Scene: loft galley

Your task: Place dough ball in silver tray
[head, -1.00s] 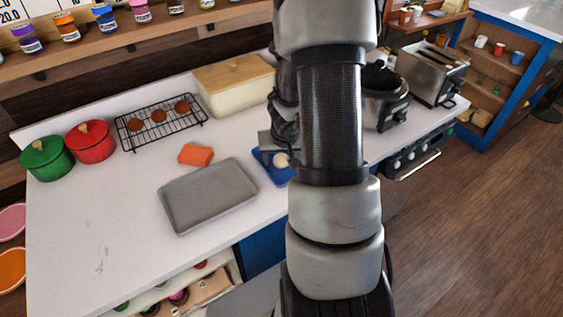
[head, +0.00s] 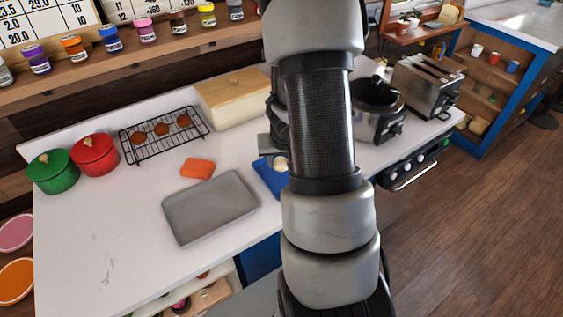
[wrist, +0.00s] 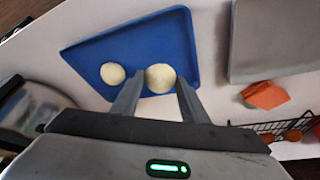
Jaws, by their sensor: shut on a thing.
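The silver tray (head: 208,208) lies empty on the white counter, left of my arm in the head view. Its edge also shows at the upper right of the wrist view (wrist: 276,40). A blue tray (head: 268,178) is beside it, partly hidden behind my arm. Two pale dough balls are at the blue tray in the wrist view. One dough ball (wrist: 160,77) is between the fingertips of my gripper (wrist: 158,88), which is shut on it. The other dough ball (wrist: 113,74) lies to its left on the blue tray. I cannot tell whether the held ball touches the tray.
An orange sponge-like block (head: 197,168) lies behind the silver tray. A black cooling rack (head: 163,137) with round items, red (head: 95,155) and green (head: 53,172) pots, and a cream box (head: 235,98) stand further back. The counter's left front is clear.

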